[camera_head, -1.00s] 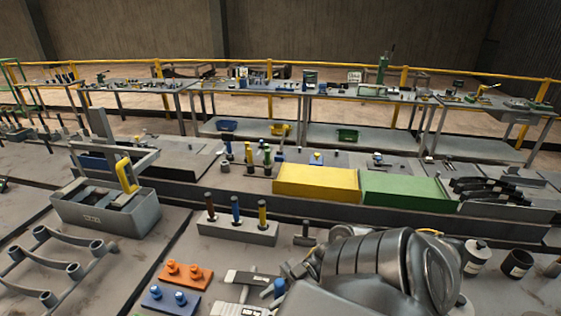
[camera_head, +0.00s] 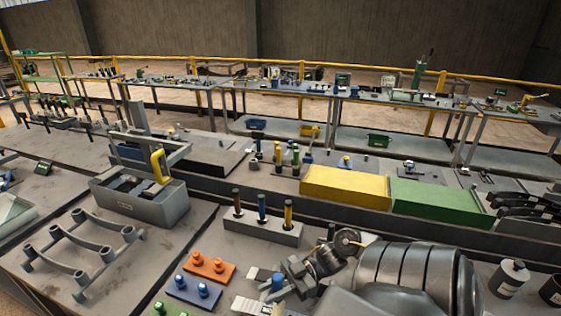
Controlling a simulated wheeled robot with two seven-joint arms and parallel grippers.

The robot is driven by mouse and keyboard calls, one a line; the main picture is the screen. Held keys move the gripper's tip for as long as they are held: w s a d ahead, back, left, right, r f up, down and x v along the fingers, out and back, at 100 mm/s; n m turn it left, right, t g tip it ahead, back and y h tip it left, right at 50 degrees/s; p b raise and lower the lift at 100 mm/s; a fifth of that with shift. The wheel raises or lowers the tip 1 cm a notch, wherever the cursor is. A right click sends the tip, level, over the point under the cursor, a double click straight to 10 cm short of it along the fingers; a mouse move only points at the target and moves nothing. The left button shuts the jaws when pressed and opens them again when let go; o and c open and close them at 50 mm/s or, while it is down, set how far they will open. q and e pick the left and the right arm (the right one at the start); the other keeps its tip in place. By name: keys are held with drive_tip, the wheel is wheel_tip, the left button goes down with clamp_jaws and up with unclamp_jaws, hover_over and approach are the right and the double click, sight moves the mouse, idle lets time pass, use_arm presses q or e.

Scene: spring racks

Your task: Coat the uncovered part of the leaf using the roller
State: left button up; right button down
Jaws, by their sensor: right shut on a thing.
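Curved grey spring leaves (camera_head: 80,243) with round eyes at their ends lie on the bench at the lower left. I cannot tell which part of a leaf is coated. A tool with a yellow handle (camera_head: 160,166), possibly the roller, stands in a grey tray (camera_head: 147,209) behind the leaves. My right gripper (camera_head: 287,279) is at the lower middle, right of the tray and leaves and apart from them. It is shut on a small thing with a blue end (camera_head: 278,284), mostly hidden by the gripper. My left gripper is out of view.
Yellow (camera_head: 345,187) and green (camera_head: 437,201) boxes stand farther back. Dark canisters (camera_head: 509,279) are at right.

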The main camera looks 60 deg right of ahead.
drive_tip(key=shift+w, duration=0.2)
drive_tip(key=shift+w+a, duration=0.1)
drive_tip(key=shift+w+a+f+b, duration=0.1)
drive_tip(key=shift+w+a+b, duration=0.2)
drive_tip(key=shift+w, duration=0.6)
drive_tip(key=shift+w+a+f+b, duration=0.1)
drive_tip(key=shift+w+a+b, duration=0.15)
drive_tip(key=shift+w, duration=0.65)
drive_tip(key=shift+w+a+f+b, duration=0.1)
drive_tip(key=shift+w+a+b, duration=0.15)
drive_tip(key=shift+w, duration=0.4)
drive_tip(key=shift+w+a+f+b, duration=0.15)
drive_tip(key=shift+w+b, duration=0.1)
drive_tip(key=shift+w, duration=0.45)
drive_tip(key=shift+w+a+f+b, duration=0.1)
drive_tip(key=shift+w+a+b, duration=0.15)
drive_tip(key=shift+w, duration=0.4)
